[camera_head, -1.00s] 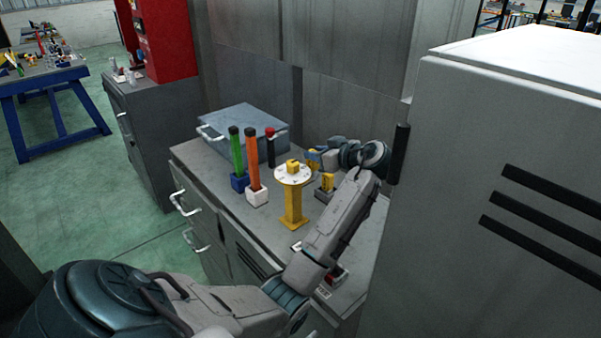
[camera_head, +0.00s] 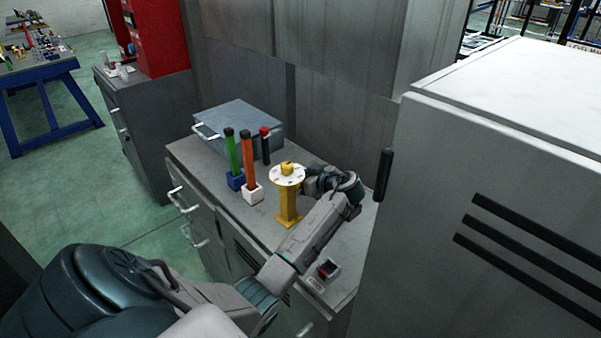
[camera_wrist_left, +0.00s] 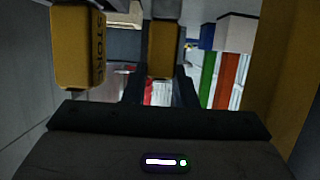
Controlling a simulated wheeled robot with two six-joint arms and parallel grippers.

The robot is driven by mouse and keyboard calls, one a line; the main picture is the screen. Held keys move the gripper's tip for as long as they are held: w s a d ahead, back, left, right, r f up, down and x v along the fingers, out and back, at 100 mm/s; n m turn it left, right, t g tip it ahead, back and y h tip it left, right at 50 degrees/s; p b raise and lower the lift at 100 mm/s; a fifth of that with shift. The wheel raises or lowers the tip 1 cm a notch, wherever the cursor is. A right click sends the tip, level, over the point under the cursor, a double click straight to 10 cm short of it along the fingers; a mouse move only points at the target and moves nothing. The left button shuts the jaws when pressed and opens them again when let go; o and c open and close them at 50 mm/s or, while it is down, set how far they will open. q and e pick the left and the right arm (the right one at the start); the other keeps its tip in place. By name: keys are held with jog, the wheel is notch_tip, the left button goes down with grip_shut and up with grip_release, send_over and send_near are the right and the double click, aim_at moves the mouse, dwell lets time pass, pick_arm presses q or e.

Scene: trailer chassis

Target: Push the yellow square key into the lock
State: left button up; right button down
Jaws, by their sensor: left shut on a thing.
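My left gripper (camera_wrist_left: 160,88) is shut on a yellow block (camera_wrist_left: 163,48), which looks like the square key, between its two dark fingers in the left wrist view. In the head view the left wrist is just right of a yellow pedestal (camera_head: 289,207), and the fingers and block are hidden there. The pedestal carries a white disc (camera_head: 277,178) with a small yellow piece (camera_head: 287,168) on top. A yellow column stands close on the right in the wrist view (camera_wrist_left: 282,75). I cannot make out the lock's opening. My right gripper is not in view.
A yellow block with dark lettering (camera_wrist_left: 78,48) is close at left in the wrist view. Green (camera_head: 232,152) and orange (camera_head: 248,158) sticks stand in blue and white holders left of the pedestal. A grey-blue case (camera_head: 240,125) is behind. A tall cabinet (camera_head: 500,200) bounds the right.

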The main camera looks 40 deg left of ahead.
pick_arm(q)
jog(key=shift+d, duration=0.1)
jog(key=shift+f, duration=0.25)
jog(key=o, duration=1)
jog(key=shift+r, duration=0.15)
